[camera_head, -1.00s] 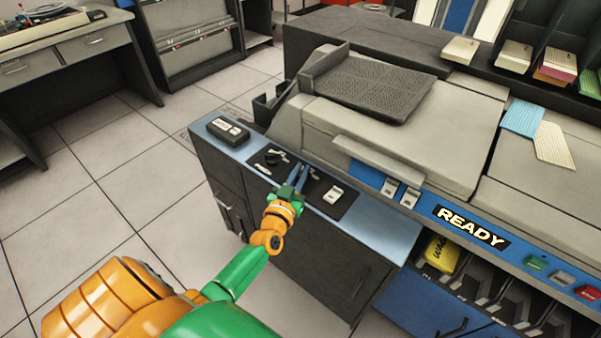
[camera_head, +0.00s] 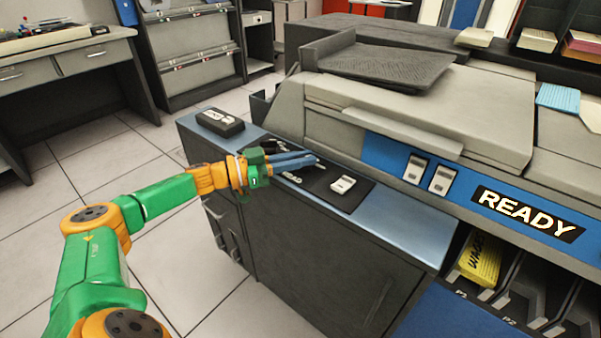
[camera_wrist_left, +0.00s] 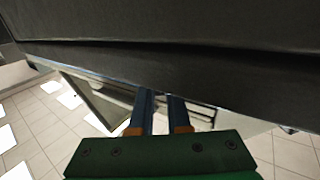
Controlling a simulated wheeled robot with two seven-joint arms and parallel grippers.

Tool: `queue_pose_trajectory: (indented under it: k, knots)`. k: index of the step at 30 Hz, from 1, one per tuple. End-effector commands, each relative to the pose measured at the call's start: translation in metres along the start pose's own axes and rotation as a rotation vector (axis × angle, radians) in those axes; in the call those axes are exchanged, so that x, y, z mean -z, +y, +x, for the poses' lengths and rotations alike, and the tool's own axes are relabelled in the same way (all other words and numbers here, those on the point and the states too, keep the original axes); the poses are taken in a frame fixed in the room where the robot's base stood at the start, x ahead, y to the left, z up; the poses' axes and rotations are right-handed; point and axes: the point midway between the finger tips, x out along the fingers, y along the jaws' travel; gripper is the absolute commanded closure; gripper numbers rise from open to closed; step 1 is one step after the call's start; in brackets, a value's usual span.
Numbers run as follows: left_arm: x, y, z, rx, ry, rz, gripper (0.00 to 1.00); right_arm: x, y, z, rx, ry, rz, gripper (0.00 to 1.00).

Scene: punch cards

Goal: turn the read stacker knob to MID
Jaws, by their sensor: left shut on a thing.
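The black control panel (camera_head: 318,189) lies on the blue top of the reader's left end. It carries white markings, and one beside the fingers seems to read READ. My left gripper (camera_head: 316,161) comes in from the left, its blue fingers lying low and nearly level over the panel. It is shut on the read stacker knob, which the fingers mostly hide, so its pointing direction cannot be read. In the left wrist view the two fingers (camera_wrist_left: 161,97) show a narrow gap, with their tips against a dark surface; the knob does not show there. My right gripper is not in view.
A white switch (camera_head: 343,185) sits on the panel right of the fingers. A black box with white switches (camera_head: 219,122) stands at the blue top's left end. The grey reader housing (camera_head: 410,125) rises behind the panel. Open floor lies left of the cabinet.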

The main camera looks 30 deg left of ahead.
Motion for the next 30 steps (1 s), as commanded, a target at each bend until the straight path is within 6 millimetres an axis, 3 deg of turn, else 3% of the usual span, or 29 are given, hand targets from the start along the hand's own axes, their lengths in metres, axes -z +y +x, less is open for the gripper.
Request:
queue_pose_trajectory:
  k: [6, 12, 29, 30]
  knots:
    - [-0.002, 0.0, 0.001, -0.117, 0.003, -0.001, 1.0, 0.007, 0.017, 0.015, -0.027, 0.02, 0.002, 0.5]
    - [-0.001, 0.001, 0.002, -0.183, 0.002, -0.003, 1.0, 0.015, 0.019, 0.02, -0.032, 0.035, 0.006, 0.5]
    - [0.0, 0.002, 0.002, -0.213, 0.003, -0.004, 1.0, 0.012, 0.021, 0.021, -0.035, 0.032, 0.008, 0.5]
    - [0.0, 0.002, 0.002, -0.213, 0.003, -0.004, 0.8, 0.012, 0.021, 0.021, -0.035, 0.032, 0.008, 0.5]
